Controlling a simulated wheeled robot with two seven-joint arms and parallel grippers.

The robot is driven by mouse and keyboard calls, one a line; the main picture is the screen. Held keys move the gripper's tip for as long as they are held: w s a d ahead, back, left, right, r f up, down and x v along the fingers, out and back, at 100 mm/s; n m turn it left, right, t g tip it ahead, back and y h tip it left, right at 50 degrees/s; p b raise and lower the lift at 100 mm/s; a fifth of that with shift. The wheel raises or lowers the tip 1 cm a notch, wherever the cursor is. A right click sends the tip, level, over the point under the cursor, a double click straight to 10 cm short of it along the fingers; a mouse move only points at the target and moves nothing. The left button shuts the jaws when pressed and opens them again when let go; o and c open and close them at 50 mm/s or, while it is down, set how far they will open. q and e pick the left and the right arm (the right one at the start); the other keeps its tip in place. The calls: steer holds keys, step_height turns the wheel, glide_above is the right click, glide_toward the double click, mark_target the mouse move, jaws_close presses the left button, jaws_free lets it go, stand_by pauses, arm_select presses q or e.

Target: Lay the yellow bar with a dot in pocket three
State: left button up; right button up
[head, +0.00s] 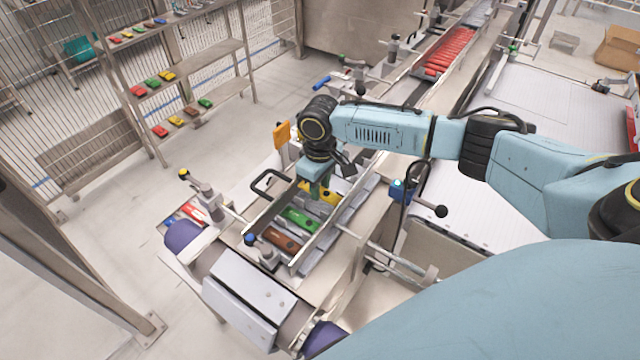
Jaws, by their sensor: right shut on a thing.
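A green bar (300,220) and a brown bar (279,239) lie in the pockets nearer the front. Pocket numbers are not readable. My left gripper is out of view.
Metal rails (322,239) flank the carrier. Clamps with knobs (440,211) and a black handle (268,184) stick out around it. Red bars (450,50) fill the far conveyor. A shelf rack (205,55) at the left holds several coloured bars.

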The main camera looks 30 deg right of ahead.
steer(key=shift+f, duration=0.2)
steer(key=shift+f, duration=0.45)
steer(key=o, duration=1)
steer(key=shift+o, duration=0.2)
step_height(320, 180, up, 13)
steer(key=shift+r+b, duration=0.15)
steer(key=shift+b, duration=0.2)
